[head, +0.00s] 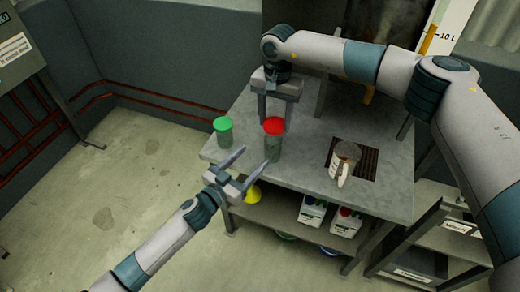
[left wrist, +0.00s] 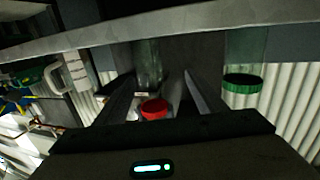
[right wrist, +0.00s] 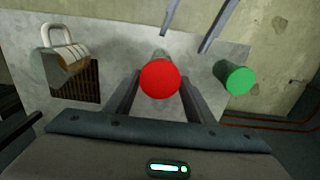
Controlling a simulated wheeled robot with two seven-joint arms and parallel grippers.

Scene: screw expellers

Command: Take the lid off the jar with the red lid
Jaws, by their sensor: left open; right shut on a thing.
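The jar (head: 275,142) is greenish, see-through and upright near the front edge of the grey table, with its red lid (head: 274,125) at the top. The lid also shows in the right wrist view (right wrist: 160,80) and left wrist view (left wrist: 154,109). My right gripper (head: 275,121) comes down from above and is shut on the red lid, one finger on each side. My left gripper (head: 259,152) is open and empty, low at the table's front edge, its fingers pointing at the jar's body. The jar lies ahead between those fingers in the left wrist view.
A jar with a green lid (head: 223,125) stands left of the red-lidded one. A metal cup-like object with a handle (head: 347,152) stands by a dark grate (head: 367,162) to the right. Bottles (head: 312,209) and a yellow funnel (head: 252,194) are on the lower shelf.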

